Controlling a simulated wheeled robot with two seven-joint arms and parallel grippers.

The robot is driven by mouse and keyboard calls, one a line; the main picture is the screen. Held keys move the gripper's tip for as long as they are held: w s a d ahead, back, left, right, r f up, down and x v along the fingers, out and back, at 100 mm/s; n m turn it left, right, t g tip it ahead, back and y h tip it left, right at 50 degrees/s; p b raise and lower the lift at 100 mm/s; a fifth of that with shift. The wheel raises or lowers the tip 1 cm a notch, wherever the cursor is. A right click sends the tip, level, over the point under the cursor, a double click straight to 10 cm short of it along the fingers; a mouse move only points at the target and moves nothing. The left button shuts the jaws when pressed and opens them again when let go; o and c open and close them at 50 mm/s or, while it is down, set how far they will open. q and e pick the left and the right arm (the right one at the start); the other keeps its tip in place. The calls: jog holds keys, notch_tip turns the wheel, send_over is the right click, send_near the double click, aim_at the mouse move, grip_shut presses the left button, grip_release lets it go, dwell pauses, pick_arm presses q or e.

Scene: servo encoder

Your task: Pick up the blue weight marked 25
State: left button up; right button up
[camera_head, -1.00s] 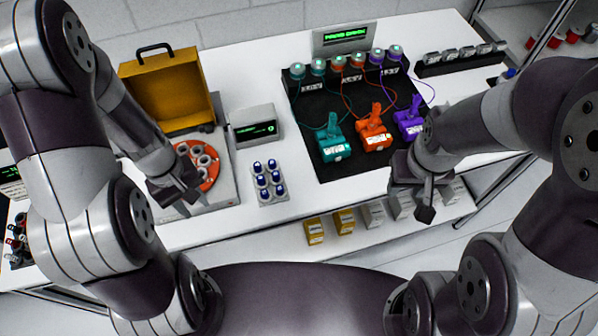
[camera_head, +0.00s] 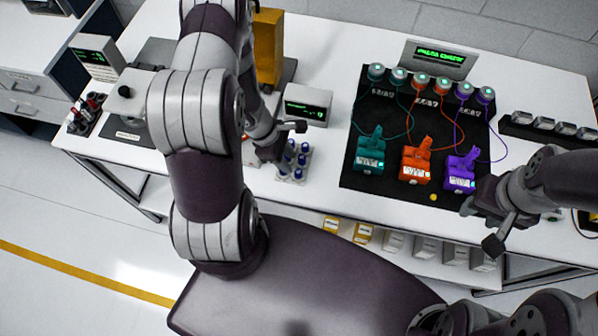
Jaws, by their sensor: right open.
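I cannot make out a blue weight marked 25 in this view. Several small blue-topped cylinders stand in a pale rack (camera_head: 297,177) near the table's front edge; no marking on them is readable. My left gripper (camera_head: 284,146) is beside and partly over this rack and hides part of it. Whether its jaws are apart or closed is unclear. My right gripper (camera_head: 482,226) is open, with nothing seen between its fingers, at the front edge near the purple device (camera_head: 460,172).
A black mat (camera_head: 350,165) holds teal (camera_head: 370,152), orange (camera_head: 416,162) and purple devices wired to round knobs. A display box (camera_head: 308,104) stands behind the rack. Boxes sit on a lower shelf.

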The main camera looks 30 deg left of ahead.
aim_at(298, 172)
pick_arm(q)
jog(key=shift+w+d+f+p, duration=0.2)
jog(key=shift+d+f+p, duration=0.45)
jog(key=shift+d+f, duration=0.45)
jog(key=shift+a+x, duration=0.25)
jog(key=shift+x, duration=0.9)
jog(key=shift+s+a+f, duration=0.1)
jog(key=shift+s+f, duration=0.05)
jog(key=shift+f, duration=0.1)
jog(key=shift+c, duration=1)
jog(key=shift+d, duration=0.2)
grip_shut()
pick_arm(e)
jog(key=shift+d+r, duration=0.25)
jog(key=shift+r, duration=0.45)
pick_arm(q)
jog(key=shift+a+r, duration=0.1)
jog(key=shift+a, duration=0.05)
pick_arm(e)
jog(key=shift+s+a, duration=0.1)
jog(key=shift+a, duration=0.05)
